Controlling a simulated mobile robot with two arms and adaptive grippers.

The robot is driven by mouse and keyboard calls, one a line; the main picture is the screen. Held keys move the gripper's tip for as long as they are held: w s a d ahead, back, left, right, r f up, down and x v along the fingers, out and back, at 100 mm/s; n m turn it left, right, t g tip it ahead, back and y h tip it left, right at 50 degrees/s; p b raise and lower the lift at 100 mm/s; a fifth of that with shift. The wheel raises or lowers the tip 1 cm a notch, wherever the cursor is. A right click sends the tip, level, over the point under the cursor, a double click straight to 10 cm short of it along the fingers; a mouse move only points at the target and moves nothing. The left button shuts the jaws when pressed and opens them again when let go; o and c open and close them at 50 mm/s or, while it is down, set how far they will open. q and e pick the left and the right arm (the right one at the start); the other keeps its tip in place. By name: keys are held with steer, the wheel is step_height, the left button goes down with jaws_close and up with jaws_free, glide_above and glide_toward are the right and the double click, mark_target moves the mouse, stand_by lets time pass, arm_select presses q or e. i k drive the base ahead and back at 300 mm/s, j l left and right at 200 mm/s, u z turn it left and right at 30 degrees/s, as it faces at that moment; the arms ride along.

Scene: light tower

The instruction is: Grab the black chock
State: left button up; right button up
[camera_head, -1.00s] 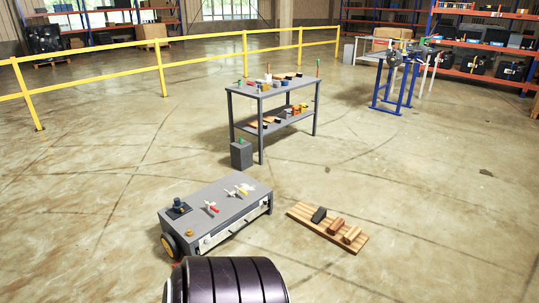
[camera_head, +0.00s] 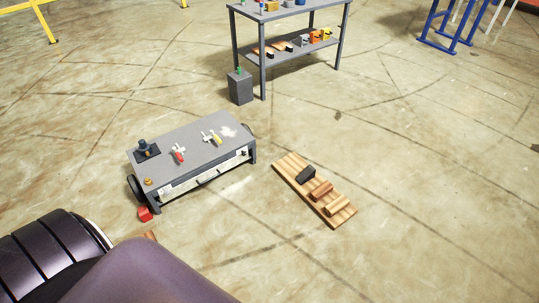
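A dark purple-black part of my own arm fills the lower left corner, well apart from the pallet. Neither of my grippers shows, and nothing touches the black chock.
A low grey wheeled cart (camera_head: 205,152) with small tools on top stands left of the pallet. A red block (camera_head: 145,214) lies by its front corner. A grey two-level table (camera_head: 285,50) and a grey box (camera_head: 241,89) stand behind. The floor right of the pallet is clear.

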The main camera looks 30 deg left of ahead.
mark_target(309, 173)
steer(key=i+j+u, duration=0.15)
steer(key=i+u, duration=0.25)
steer(key=i, duration=0.15)
steer(key=i+u, duration=0.45)
steer(key=i, duration=0.1)
